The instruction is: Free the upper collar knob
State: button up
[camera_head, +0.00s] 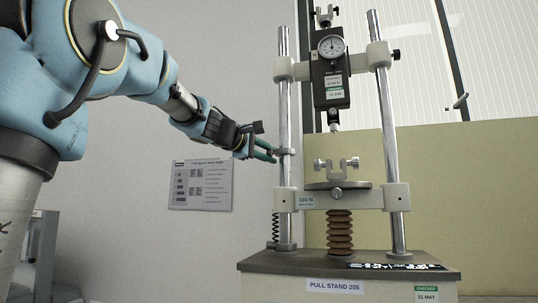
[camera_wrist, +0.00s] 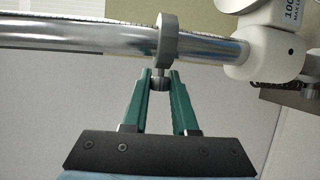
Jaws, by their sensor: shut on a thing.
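The pull stand has two upright steel columns. A thin grey collar (camera_head: 286,151) sits around the left column, between the upper and lower cream crossheads. In the wrist view the collar (camera_wrist: 167,38) rings the column (camera_wrist: 95,38), and its small dark knob (camera_wrist: 160,84) points toward me. My gripper (camera_head: 275,155) reaches in from the left at collar height. In the wrist view my green fingers (camera_wrist: 160,76) are shut on the knob, one on each side. The fingers partly cover the knob, and its thread cannot be seen.
The lower crosshead (camera_head: 340,199) carries a round plate with a clamp, above a brown bellows (camera_head: 340,232). A force gauge (camera_head: 331,80) hangs between the columns. A spring (camera_head: 275,229) stands beside the left column's foot. A notice (camera_head: 201,184) is on the wall behind my gripper.

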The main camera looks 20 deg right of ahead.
grip_shut()
jog(key=shift+r+p, duration=0.2)
jog(key=shift+p, duration=0.25)
